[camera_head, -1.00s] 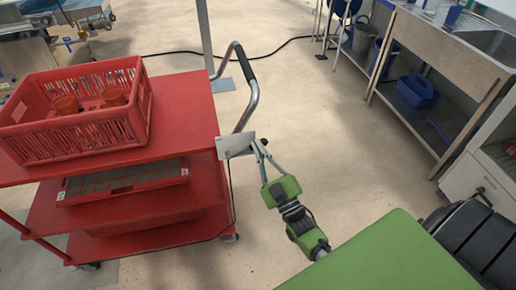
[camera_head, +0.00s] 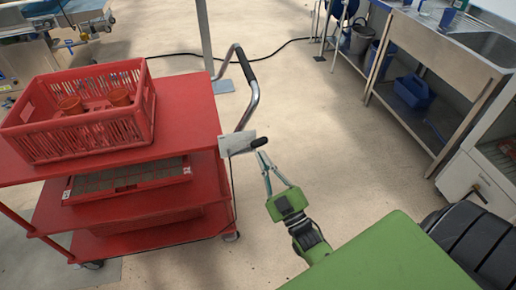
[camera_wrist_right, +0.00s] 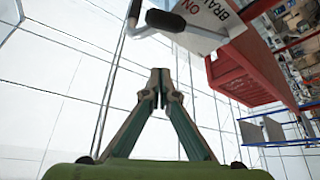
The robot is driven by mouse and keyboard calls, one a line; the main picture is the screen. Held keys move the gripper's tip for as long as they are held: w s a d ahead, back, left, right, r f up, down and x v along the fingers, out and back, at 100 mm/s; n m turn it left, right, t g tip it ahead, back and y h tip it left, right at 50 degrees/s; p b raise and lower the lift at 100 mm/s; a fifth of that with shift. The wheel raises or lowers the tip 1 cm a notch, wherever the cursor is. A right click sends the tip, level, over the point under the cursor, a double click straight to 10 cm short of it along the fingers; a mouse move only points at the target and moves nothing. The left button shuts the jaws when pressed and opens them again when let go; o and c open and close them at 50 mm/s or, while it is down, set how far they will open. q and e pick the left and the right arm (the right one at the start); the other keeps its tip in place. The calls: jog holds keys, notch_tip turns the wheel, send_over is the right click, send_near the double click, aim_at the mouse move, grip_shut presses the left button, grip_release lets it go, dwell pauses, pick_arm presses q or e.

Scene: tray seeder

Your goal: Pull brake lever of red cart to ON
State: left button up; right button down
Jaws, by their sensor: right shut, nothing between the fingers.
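The red cart (camera_head: 190,130) stands at the left in the head view, with a bent metal push handle (camera_head: 255,95) at its right end. A pale brake plate (camera_head: 232,142) is fixed at that end. The brake lever (camera_head: 259,142), with a black grip, sticks out to the right over the plate. In the right wrist view the lever's black grip (camera_wrist_right: 165,20) lies close to the word ON on the plate (camera_wrist_right: 205,25). My right gripper (camera_head: 262,157) is shut and empty, just below the lever grip; its fingertips (camera_wrist_right: 160,77) look apart from it. My left gripper is not in view.
A red crate (camera_head: 95,128) with terracotta pots sits on the cart's top; a tray (camera_head: 130,180) lies on the shelf below. A steel sink bench (camera_head: 440,60) stands at the right. The floor between cart and bench is clear.

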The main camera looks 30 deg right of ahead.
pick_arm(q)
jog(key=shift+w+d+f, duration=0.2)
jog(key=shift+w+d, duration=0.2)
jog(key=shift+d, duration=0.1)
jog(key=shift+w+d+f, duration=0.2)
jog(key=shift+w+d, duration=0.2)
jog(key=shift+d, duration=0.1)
pick_arm(e)
jog(key=v, duration=0.3)
jog(key=shift+s+f, duration=0.25)
jog(key=shift+s, duration=0.1)
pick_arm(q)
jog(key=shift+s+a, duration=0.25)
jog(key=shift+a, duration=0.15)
pick_arm(e)
jog(key=shift+a+f, duration=0.1)
